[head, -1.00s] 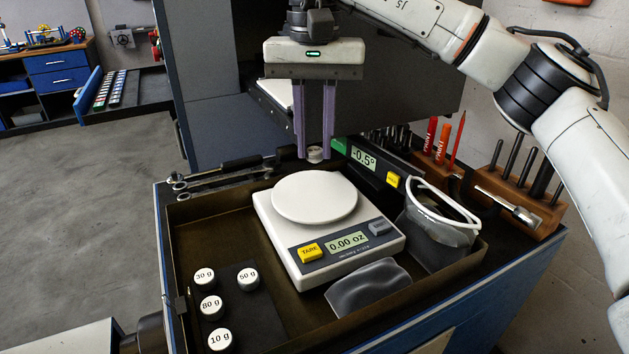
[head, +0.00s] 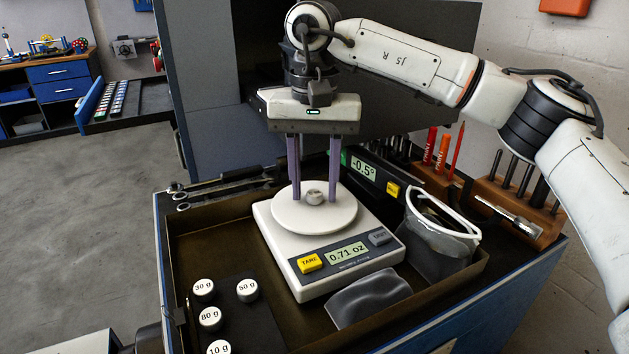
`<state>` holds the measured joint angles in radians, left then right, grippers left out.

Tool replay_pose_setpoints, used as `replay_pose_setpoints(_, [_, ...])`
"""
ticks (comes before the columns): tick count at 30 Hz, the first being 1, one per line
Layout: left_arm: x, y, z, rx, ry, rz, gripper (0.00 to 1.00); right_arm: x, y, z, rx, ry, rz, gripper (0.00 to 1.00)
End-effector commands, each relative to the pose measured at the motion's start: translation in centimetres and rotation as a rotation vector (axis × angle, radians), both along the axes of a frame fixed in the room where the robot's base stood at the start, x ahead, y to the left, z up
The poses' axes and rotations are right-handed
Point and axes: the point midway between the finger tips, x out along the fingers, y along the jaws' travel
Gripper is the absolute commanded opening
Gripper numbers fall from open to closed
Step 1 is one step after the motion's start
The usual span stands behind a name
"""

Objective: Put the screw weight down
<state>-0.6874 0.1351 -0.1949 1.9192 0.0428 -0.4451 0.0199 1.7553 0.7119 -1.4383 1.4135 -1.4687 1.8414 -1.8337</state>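The screw weight (head: 315,197), a small round metal piece, rests on the white round pan of the digital scale (head: 345,267). The scale display reads 0.71 oz. My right gripper (head: 316,197) points straight down over the pan. Its purple fingers are open on either side of the weight, with a visible gap to it. My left gripper is not in view.
The scale stands in a dark tray (head: 190,240) with labelled weights (head: 247,290), a grey pouch (head: 368,295) and safety glasses (head: 445,225). An angle gauge (head: 363,170) reading -0.5° is behind the scale. A wooden tool rack (head: 520,215) stands at the right.

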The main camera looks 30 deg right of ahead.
Motion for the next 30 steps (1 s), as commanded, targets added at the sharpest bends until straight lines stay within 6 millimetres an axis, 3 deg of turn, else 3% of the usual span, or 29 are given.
replay_pose_setpoints(8, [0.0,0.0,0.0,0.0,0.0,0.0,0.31,0.0,0.0,0.1,0.001,-0.001,0.0,0.39])
replay_pose_setpoints(13, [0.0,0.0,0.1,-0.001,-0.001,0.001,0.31,0.1,0.0,1.3,0.001,-0.003,0.0,0.39])
replay_pose_setpoints(24, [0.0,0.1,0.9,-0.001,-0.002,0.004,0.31,0.1,0.0,9.2,0.0,-0.004,-0.002,0.39])
replay_pose_setpoints(30, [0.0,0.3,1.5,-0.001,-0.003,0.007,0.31,0.0,0.0,11.8,-0.001,-0.001,0.0,0.39])
